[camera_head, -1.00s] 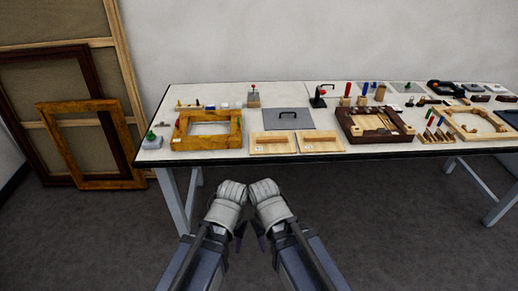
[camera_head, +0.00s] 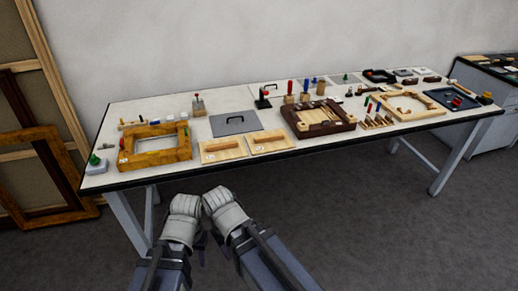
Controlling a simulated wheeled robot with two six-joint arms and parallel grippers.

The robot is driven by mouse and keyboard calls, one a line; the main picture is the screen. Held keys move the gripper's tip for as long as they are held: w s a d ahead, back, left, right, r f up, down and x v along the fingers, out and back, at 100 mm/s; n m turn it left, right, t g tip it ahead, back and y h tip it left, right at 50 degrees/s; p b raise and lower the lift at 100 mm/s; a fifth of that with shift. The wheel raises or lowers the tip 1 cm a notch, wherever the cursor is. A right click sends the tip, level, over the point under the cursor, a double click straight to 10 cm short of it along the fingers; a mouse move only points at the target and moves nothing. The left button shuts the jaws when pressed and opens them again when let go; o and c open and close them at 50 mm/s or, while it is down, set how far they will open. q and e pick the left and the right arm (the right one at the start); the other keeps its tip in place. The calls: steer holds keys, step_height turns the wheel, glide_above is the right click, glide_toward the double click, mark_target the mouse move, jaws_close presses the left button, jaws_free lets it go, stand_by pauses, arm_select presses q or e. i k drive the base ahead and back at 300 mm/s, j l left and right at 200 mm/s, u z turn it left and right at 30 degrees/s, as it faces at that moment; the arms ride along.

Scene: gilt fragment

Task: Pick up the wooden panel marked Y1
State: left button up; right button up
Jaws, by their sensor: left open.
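Two pale wooden panels lie flat side by side near the front edge of the table: a left panel (camera_head: 228,154) and a right panel (camera_head: 268,150). Each has a wooden strip across it and a small white label. The labels are too small to read, so I cannot tell which is Y1. My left gripper (camera_head: 185,205) is open and empty, low in front of the table and below the panels. My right gripper (camera_head: 218,200) is close beside it; its jaws are not clear. Neither gripper touches a panel.
A gilt frame (camera_head: 124,162) lies left of the panels, a grey plate with a handle (camera_head: 226,131) behind them, and a dark wooden frame (camera_head: 320,132) to the right. Large frames lean at the wall, left. Floor in front is free.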

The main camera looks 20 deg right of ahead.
mark_target(231, 148)
steer(key=i+l, duration=0.1)
steer(key=l, duration=0.9)
steer(key=i+l+u, duration=0.1)
steer(key=l, duration=0.9)
steer(key=i+l, duration=0.1)
steer(key=l, duration=0.85)
steer(key=i+l, duration=0.15)
steer(key=i, duration=0.35)
